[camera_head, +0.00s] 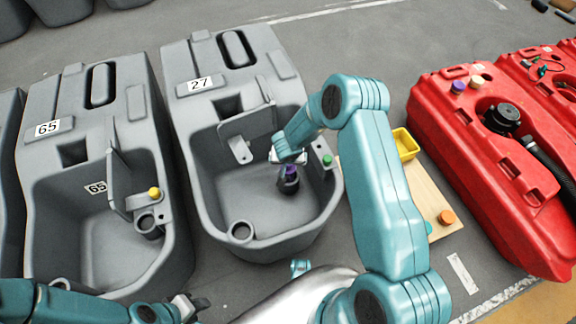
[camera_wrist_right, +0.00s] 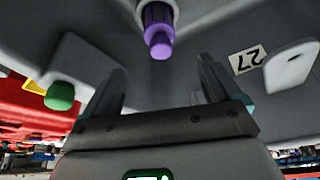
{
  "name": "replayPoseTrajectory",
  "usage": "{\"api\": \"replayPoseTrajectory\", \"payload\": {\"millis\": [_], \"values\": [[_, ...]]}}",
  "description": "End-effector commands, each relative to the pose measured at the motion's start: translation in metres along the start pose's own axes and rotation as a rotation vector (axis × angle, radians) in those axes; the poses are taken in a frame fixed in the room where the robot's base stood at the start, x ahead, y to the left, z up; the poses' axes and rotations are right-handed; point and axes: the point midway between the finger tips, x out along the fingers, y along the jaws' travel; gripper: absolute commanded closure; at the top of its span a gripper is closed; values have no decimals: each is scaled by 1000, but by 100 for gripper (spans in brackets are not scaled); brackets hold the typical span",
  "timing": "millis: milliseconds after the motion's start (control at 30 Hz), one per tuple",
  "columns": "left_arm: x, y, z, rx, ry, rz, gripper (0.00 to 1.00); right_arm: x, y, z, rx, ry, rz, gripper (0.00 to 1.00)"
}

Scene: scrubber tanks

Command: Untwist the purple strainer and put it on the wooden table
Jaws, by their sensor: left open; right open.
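The fingers are open and hold nothing. In the head view my right gripper (camera_head: 288,164) is at the strainer, and its fingertips are partly hidden. My left gripper (camera_head: 192,304) is open and empty at the bottom left. The wooden table (camera_head: 424,182) is right of the tank, partly hidden behind my right arm.
A yellow bin (camera_head: 405,144) and an orange knob (camera_head: 447,217) are on the wooden table. A green cap (camera_head: 327,160) sits on the tank's right rim. Grey tank 65 (camera_head: 45,185) is left; red tanks (camera_head: 450,130) are right. Bare table shows between bin and knob.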

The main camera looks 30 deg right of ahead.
Motion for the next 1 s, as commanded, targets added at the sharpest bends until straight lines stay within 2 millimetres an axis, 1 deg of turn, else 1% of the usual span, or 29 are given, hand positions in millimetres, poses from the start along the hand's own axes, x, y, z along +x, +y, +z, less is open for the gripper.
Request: {"api": "replayPoseTrajectory", "payload": {"millis": [33, 100, 400, 500, 600, 700, 833, 1000], "values": [[8, -3, 0, 0, 0, 0, 57, 15, 1, 3, 2, -2, 1, 9], [14, -5, 0, 0, 0, 0, 57, 31, 0, 2, 2, -2, 1, 9], [37, -15, -3, -5, 6, -1, 57, 98, -1, 1, 2, -1, 0, 9], [44, -18, -5, -11, 11, -1, 57, 116, -1, 1, 1, 0, 1, 9], [48, -21, -7, -15, 15, -2, 57, 131, 0, 0, 3, 0, 1, 9], [51, -23, -8, -18, 18, -2, 57, 140, 0, 0, 1, 0, 1, 9], [52, -24, -9, -20, 21, -2, 57, 145, 0, -1, 0, 0, 1, 9], [51, -24, -9, -21, 21, -2, 57, 145, -1, -1, 0, 0, 0, 9]]}}
